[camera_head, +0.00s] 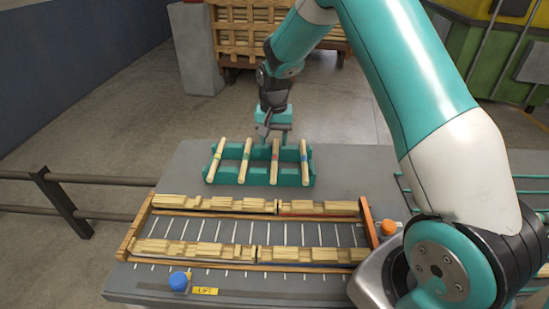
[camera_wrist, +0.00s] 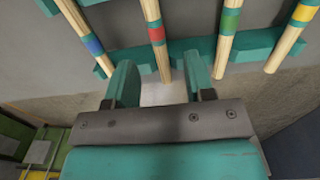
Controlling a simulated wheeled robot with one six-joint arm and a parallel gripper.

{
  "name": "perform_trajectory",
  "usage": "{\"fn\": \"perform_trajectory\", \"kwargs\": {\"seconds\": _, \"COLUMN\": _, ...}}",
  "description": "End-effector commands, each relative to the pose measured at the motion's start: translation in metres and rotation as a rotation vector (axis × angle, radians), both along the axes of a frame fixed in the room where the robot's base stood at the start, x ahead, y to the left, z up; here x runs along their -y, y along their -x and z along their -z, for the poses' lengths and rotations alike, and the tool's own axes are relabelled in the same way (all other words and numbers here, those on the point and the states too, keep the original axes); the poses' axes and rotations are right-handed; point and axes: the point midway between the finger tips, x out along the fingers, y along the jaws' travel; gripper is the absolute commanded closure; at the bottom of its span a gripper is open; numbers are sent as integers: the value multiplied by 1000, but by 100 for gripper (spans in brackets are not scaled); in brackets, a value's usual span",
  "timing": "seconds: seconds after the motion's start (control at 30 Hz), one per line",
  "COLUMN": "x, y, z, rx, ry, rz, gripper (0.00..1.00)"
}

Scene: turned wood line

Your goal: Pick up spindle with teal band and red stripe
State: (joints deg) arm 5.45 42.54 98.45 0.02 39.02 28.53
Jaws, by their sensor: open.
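Several pale wood spindles lie side by side across a teal rack (camera_head: 228,178). The one with a red band (camera_head: 275,160) is third from the left in the head view. In the wrist view this spindle (camera_wrist: 161,60) shows red with a thin teal part beside it; the finer marking is too small to be sure of. My gripper (camera_head: 270,136) is above the rack's far edge, near this spindle's far end. In the wrist view its teal fingers (camera_wrist: 160,84) are apart with nothing between them, and the red-banded spindle's end points toward the gap.
Neighbouring spindles carry a yellow band (camera_head: 215,158), a green band (camera_head: 245,160) and a blue band (camera_head: 304,160). In front, a wooden-railed tray (camera_head: 130,232) holds rows of wood pieces. A blue button (camera_head: 179,281) and an orange button (camera_head: 388,227) stand near it.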

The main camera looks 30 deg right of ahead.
Motion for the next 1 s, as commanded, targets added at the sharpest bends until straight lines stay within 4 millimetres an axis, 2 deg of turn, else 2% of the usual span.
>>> {"fn": "perform_trajectory", "kwargs": {"seconds": 0.17, "x": 0, "y": 2, "z": 13, "rx": -3, "ry": -1, "rz": 0, "gripper": 51}}
{"fn": "perform_trajectory", "kwargs": {"seconds": 0.4, "x": 0, "y": 6, "z": 48, "rx": -2, "ry": 0, "rz": -1, "gripper": 51}}
{"fn": "perform_trajectory", "kwargs": {"seconds": 0.7, "x": 0, "y": 5, "z": 55, "rx": 1, "ry": 0, "rz": -1, "gripper": 51}}
{"fn": "perform_trajectory", "kwargs": {"seconds": 0.77, "x": 0, "y": 5, "z": 55, "rx": 1, "ry": -1, "rz": -1, "gripper": 63}}
{"fn": "perform_trajectory", "kwargs": {"seconds": 0.9, "x": 0, "y": 5, "z": 55, "rx": 0, "ry": 0, "rz": -1, "gripper": 95}}
{"fn": "perform_trajectory", "kwargs": {"seconds": 0.93, "x": 0, "y": 5, "z": 55, "rx": 0, "ry": 0, "rz": -1, "gripper": 100}}
{"fn": "perform_trajectory", "kwargs": {"seconds": 1.0, "x": 0, "y": 5, "z": 55, "rx": 0, "ry": 0, "rz": -1, "gripper": 100}}
